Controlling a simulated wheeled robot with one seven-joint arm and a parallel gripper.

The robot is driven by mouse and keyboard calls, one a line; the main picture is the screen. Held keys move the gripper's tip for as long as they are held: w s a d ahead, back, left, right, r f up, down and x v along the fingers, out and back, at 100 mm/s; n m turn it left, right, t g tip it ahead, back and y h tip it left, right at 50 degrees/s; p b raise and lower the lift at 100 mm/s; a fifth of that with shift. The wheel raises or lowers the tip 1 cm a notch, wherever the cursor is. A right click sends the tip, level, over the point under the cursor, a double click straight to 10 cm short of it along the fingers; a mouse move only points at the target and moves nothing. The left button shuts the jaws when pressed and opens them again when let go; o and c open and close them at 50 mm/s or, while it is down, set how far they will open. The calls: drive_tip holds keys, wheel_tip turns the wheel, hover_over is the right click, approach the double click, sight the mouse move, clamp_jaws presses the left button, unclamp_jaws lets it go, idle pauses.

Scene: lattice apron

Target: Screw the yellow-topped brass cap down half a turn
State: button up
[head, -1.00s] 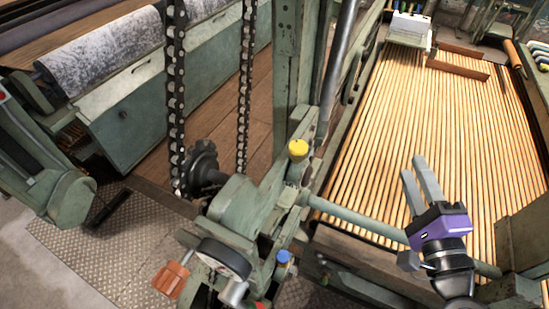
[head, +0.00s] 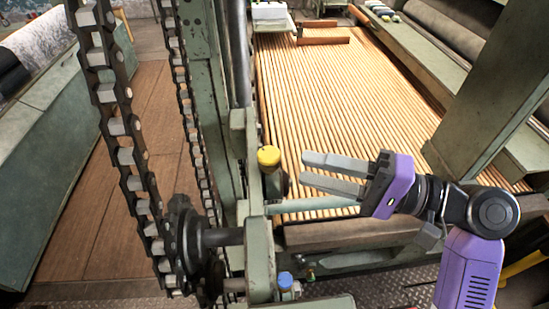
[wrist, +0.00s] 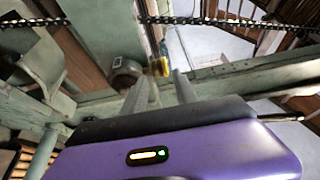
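The yellow-topped cap (head: 269,157) stands on the green machine frame, just left of my fingertips in the head view. Its lower part is dark and partly hard to make out. My gripper (head: 303,169) is open, with its two grey fingers pointing left at the cap and a clear gap between them. The fingers look apart from the cap. In the wrist view the yellow top (wrist: 160,67) shows just beyond the gap between the fingertips of my gripper (wrist: 161,78).
A blue-topped cap (head: 285,281) sits lower on the same frame. A sprocket (head: 187,245) and hanging chains (head: 122,130) are left of it. A green post (head: 208,100) rises behind. The slatted apron (head: 340,100) lies beyond my gripper, and a bar (head: 310,204) runs below the fingers.

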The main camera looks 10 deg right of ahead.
sight(269, 159)
drive_tip(key=x, duration=0.5)
drive_tip(key=shift+w+a+p, duration=0.15)
drive_tip(key=shift+a+p, duration=0.2)
drive_tip(key=shift+p, duration=0.05)
clamp_jaws()
